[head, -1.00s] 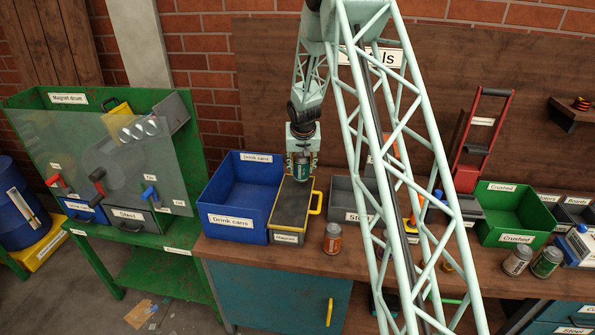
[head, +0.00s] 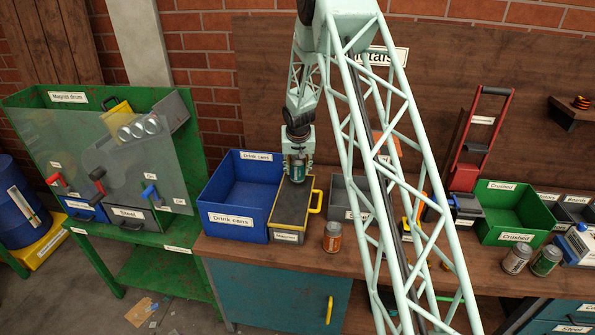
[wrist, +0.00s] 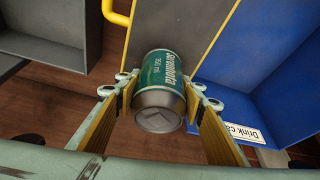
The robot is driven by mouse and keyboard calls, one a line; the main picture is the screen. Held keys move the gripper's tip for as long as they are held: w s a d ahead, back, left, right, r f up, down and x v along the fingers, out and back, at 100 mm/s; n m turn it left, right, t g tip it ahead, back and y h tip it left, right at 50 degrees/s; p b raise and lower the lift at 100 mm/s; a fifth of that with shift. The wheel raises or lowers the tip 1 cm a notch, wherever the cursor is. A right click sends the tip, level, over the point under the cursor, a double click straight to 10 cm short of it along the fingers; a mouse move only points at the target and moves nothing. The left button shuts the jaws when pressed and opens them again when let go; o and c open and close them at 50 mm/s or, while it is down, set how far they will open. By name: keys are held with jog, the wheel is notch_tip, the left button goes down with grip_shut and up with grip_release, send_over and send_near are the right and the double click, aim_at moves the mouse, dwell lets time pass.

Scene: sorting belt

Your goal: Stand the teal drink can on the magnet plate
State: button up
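The teal drink can (head: 298,171) is upright in my gripper (head: 298,163), over the back part of the magnet plate (head: 291,206). The plate has a dark top, a yellow edge and a yellow handle on its right. In the wrist view, the can (wrist: 162,82) sits between the two finger pads of my gripper (wrist: 161,95), with the plate's dark top (wrist: 178,22) beyond it. I cannot tell whether the can's base touches the plate.
The blue drink cans bin (head: 231,222) stands close left of the plate. A grey bin (head: 339,213) is to its right. An orange can (head: 332,237) stands in front right. Two more cans (head: 516,260) stand near the green crushed bin (head: 515,238).

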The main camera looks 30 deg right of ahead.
jog(key=shift+f, duration=0.4)
jog(key=shift+f, duration=0.2)
jog(key=o, duration=0.7)
jog(key=shift+c, duration=0.2)
jog(key=shift+r, duration=0.25)
jog(key=shift+r, duration=0.25)
jog(key=v, duration=1.1)
jog(key=shift+s, duration=0.25)
jog(key=shift+a+r, duration=0.15)
jog(key=shift+r, duration=0.05)
